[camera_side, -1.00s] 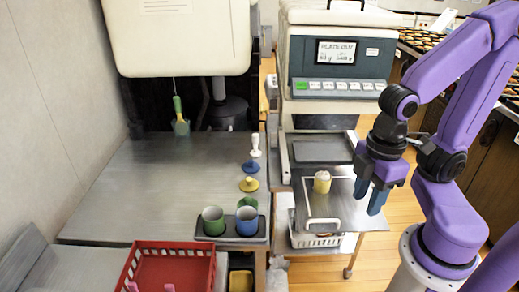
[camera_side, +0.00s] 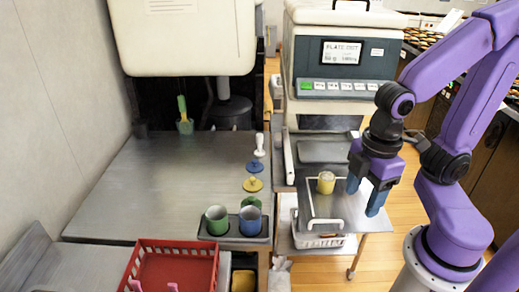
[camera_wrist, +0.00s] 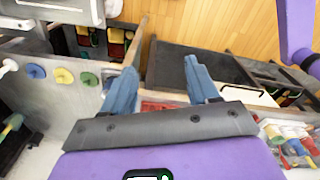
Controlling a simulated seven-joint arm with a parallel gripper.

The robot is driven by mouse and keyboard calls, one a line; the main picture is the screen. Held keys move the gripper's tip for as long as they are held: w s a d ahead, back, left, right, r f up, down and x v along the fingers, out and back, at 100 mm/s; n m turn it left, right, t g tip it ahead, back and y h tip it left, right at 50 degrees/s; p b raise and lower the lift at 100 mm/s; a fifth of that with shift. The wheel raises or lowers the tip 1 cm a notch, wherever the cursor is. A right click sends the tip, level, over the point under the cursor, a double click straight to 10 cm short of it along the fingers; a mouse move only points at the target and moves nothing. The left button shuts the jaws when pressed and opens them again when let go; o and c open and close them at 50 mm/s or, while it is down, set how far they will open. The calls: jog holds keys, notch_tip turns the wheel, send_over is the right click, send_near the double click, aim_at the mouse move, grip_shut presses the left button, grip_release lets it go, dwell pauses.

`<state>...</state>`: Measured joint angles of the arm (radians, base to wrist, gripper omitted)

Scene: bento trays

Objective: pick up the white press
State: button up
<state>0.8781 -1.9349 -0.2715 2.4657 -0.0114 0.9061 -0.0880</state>
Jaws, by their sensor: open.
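The white press (camera_side: 260,145) stands upright at the back of a row along the right edge of the grey metal table (camera_side: 150,190). In the wrist view the white press (camera_wrist: 8,68) shows at the far left edge, partly cut off. My gripper (camera_side: 363,197) has blue fingers and is open and empty. It hangs to the right of the press, well apart from it, beside the small side table. In the wrist view my gripper (camera_wrist: 160,72) has nothing between its fingers.
Blue (camera_side: 253,168), yellow (camera_side: 253,185) and green (camera_side: 250,202) presses stand in front of the white one. A tray (camera_side: 235,238) holds a green cup and a blue cup. A yellow cup (camera_side: 326,185) stands on the side table (camera_side: 322,208). A red basket (camera_side: 175,268) is at the front.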

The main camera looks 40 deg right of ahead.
jog(key=w+a+r+n+t, duration=0.1)
jog(key=w+a+n, duration=0.25)
jog(key=w, duration=0.95)
jog(key=n+t+h, duration=0.3)
jog(key=n, duration=1)
send_over(260, 135)
jog(key=s+a, duration=0.4)
jog(key=s, duration=0.1)
notch_tip(260, 135, down, 3)
jog(key=shift+m, duration=0.25)
jog(key=x, duration=1.6)
jog(key=shift+s+d+f, duration=0.15)
jog(key=shift+d+f, duration=0.05)
jog(key=shift+f, duration=0.2)
jog(key=shift+c, duration=0.3)
grip_shut()
